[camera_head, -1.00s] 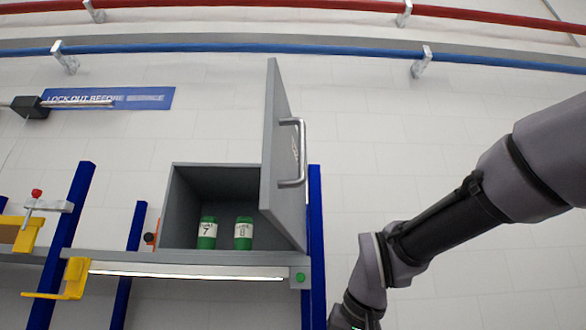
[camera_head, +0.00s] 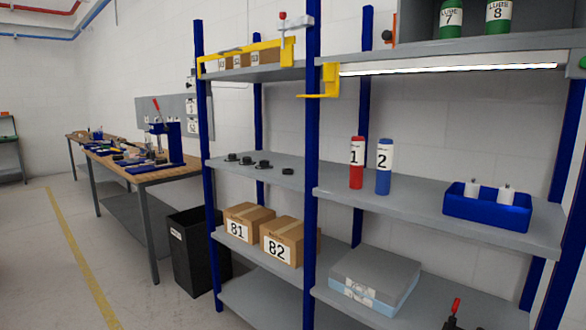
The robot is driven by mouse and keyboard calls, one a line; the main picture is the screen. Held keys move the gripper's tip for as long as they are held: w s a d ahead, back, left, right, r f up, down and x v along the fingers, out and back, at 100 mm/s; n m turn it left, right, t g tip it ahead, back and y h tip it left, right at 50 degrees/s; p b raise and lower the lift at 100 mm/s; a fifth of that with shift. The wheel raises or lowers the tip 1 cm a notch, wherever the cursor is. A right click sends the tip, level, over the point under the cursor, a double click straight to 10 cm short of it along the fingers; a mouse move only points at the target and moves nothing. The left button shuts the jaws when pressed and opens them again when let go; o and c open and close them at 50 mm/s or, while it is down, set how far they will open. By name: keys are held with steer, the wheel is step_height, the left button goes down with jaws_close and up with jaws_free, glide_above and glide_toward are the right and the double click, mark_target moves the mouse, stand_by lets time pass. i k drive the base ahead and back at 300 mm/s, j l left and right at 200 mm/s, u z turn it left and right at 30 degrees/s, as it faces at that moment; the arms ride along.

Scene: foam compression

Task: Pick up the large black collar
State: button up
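Several small black collar-like pieces stand in a row on the left middle shelf (camera_head: 225,165). One is at the left end (camera_head: 232,157), one beside it (camera_head: 247,160), a somewhat larger-looking one (camera_head: 264,165) in the middle, and a flat low one (camera_head: 288,171) at the right end. They are small in the view, so I cannot tell for sure which is the large collar. My gripper is not in the current view.
Blue posts divide the rack. Boxes 81 (camera_head: 248,221) and 82 (camera_head: 283,241) lie below the collars. Red bottle 1 (camera_head: 357,170), blue bottle 2 (camera_head: 383,175) and a blue bin (camera_head: 487,212) stand right. A yellow bracket (camera_head: 322,86) juts out. Workbench (camera_head: 160,173) and black bin (camera_head: 190,265) are left.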

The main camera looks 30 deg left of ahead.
mark_target(284, 171)
steer(key=k+u, duration=0.1)
steer(key=k, duration=0.55)
steer(key=u, duration=1.95)
steer(key=i+l+u, duration=0.2)
steer(key=i, duration=0.3)
steer(key=i+u, duration=0.2)
steer(key=i, duration=0.3)
steer(key=i+l+u, duration=0.2)
steer(key=i, duration=0.25)
steer(key=i+l, duration=0.15)
steer(key=i, duration=0.8)
steer(key=i+l+z, duration=0.1)
steer(key=i, duration=0.9)
steer(key=z, duration=0.4)
steer(key=i+z, duration=0.1)
steer(key=z, duration=0.75)
steer(key=j+z, duration=0.1)
steer(key=z, duration=0.75)
steer(key=j+z, duration=0.15)
steer(key=z, duration=0.25)
steer(key=i, duration=0.05)
